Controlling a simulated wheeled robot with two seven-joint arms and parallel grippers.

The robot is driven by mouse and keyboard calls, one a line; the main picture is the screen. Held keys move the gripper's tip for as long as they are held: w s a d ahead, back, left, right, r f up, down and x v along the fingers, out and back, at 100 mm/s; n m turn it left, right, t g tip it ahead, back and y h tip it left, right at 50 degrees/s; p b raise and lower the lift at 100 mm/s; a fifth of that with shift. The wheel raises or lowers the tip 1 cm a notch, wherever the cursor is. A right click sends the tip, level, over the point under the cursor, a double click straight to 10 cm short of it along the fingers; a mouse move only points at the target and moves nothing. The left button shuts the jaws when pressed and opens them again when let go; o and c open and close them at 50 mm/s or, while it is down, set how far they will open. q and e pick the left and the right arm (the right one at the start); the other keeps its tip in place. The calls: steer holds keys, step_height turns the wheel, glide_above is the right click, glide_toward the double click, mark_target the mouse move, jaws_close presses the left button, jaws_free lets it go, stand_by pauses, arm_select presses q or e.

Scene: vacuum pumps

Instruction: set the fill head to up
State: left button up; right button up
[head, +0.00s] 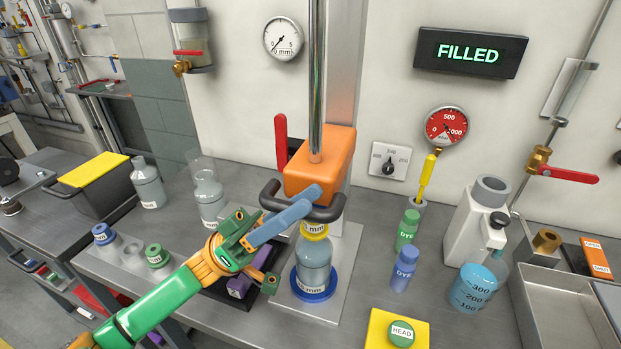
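The fill head is an orange block (320,168) on a vertical chrome column. It sits low, just above a grey-blue bottle (314,262) with a yellow collar, which stands in a blue ring. A dark curved handle (329,213) runs across the front of the head. My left gripper (305,201), with blue fingers, is at this handle, one finger above the bar and one beside it. I cannot tell whether it is closed on the bar. The fingers hide part of the handle. My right gripper is not in view.
A FILLED sign (468,52) glows on the wall. A red lever (281,140) stands left of the head. Dye bottles (404,268), a yellow pad (378,332) and a blue beaker (473,287) stand to the right. Glass bottles (208,198) stand to the left.

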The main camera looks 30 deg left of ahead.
arm_select(q)
steer(key=x, duration=0.3)
steer(key=shift+d+p, duration=0.1)
steer(key=shift+p, duration=0.25)
steer(key=shift+f, duration=0.15)
jaws_close()
stand_by(0.9)
